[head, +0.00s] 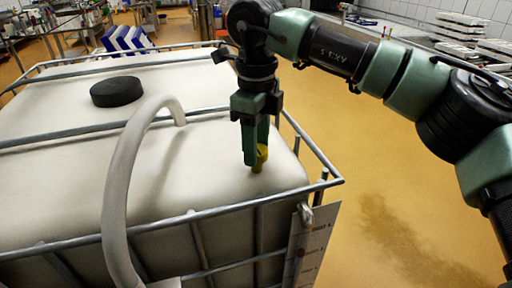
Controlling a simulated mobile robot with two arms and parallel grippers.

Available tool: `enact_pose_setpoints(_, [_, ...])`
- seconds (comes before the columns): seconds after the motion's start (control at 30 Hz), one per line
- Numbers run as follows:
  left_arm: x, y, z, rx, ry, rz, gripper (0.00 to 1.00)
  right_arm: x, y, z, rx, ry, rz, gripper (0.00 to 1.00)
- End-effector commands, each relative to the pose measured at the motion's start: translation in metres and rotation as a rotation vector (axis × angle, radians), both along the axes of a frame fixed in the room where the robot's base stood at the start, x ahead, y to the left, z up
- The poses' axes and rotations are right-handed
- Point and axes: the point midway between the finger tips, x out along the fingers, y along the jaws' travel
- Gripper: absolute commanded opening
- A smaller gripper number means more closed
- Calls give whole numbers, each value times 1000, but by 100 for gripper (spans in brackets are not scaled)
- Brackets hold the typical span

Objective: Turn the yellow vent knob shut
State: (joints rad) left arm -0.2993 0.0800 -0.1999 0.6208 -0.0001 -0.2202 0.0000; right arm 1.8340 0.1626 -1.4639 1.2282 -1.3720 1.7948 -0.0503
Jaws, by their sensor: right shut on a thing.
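The yellow vent knob (261,158) sits on top of the white tank (190,180), near its front right corner. My right gripper (254,158) comes down over it from above and is shut on the knob. The fingers hide part of the knob, so I cannot tell how far it is turned. My left gripper is not in view.
A black round cap (117,91) is on the tank top. A pale hose (118,185) arches over the tank's front edge. A metal cage rail (200,212) runs around the tank. Yellow floor (400,190) is clear at the right.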

Motion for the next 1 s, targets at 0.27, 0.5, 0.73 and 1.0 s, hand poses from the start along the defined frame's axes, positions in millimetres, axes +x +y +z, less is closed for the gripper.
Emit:
enact_pose_setpoints(0.27, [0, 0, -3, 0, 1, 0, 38, -1, 0, -2, -3, 3, -63, 2])
enact_pose_setpoints(0.5, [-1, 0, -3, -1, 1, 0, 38, -1, 0, -2, -3, 3, -70, 3])
enact_pose_setpoints(0.73, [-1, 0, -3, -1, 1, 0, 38, -1, 0, -2, -3, 3, -70, 51])
enact_pose_setpoints(1.0, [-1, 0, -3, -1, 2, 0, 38, 0, 0, -1, -1, 2, -68, 65])
